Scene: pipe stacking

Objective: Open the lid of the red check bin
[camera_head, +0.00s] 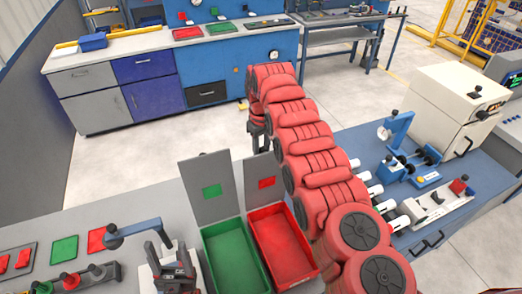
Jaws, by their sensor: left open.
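The red check bin (282,242) is on the near bench, with its open inside showing. Its grey lid (265,186), with a red square on it, stands raised at the bin's back edge. A green bin (230,255) is at its left, and its grey lid (208,186) with a green square also stands up. My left gripper (169,258) is at the bottom of the view, left of the green bin, open and apart from both bins. My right gripper (257,137) is dark and small behind the red bin's lid, partly hidden; its jaws do not show clearly.
My red, ribbed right arm crosses the view right of the red bin. A blue fixture (140,228) stands near the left gripper. Green (64,249) and red pads lie at left. A blue bench (440,210) with fixtures is at right. Clear floor lies behind.

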